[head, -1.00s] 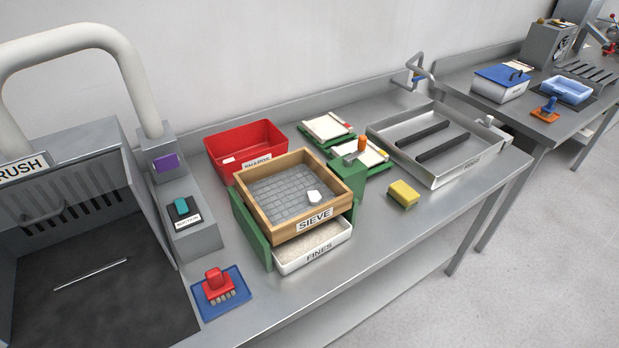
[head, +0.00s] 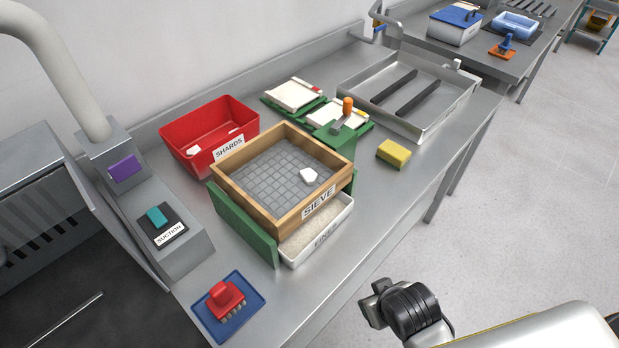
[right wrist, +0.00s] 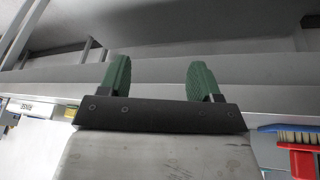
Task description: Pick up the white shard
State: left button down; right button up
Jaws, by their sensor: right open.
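The white shard (head: 308,174) lies on the grey mesh of the wooden sieve (head: 235,201), near its right side. My right gripper shows at the lower right of the head view (head: 372,302), in front of the bench and well short of the sieve. In the right wrist view its two green fingers (right wrist: 158,80) stand wide apart with nothing between them. My left gripper is in neither view.
A red SHARDS bin (head: 187,159) with white pieces inside stands behind the sieve. A white FINES tray (head: 306,244) sits beneath it in a green stand (head: 240,228). A red brush (head: 224,298) on a blue mat and a yellow sponge (head: 393,153) flank it.

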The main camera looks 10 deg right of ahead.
jog(key=w+a+r+n+t+y, duration=0.1)
jog(key=w+a+r+n+t, duration=0.15)
jog(key=w+r+t, duration=0.6)
jog(key=w+a+r+n+t, duration=0.25)
jog(key=w+r+t, duration=0.25)
jog(key=w+r, duration=0.65)
jog(key=s+a+r+n+g+y, duration=0.3)
jog(key=a+r+n+g+y, duration=0.3)
jog(key=a+r+n+y, duration=1.1)
jog(key=n+g+h, duration=1.1)
jog(key=n+h, duration=0.5)
jog(key=h, duration=0.1)
send_near(310, 174)
jog(key=f, duration=0.1)
jog(key=f+p, duration=0.1)
jog(key=f, duration=0.1)
jog(key=shift+a, duration=0.25)
jog(key=f, duration=0.1)
jog(key=f+p, duration=0.1)
jog(key=f, duration=0.1)
jog(key=f+p, duration=0.1)
jog(key=shift+w+a+f, duration=0.15)
jog(key=shift+w+f, duration=0.15)
jog(key=shift+w, duration=0.1)
jog(key=shift+w+f, duration=0.1)
jog(key=shift+f, duration=0.5)
jog(key=c, duration=1)
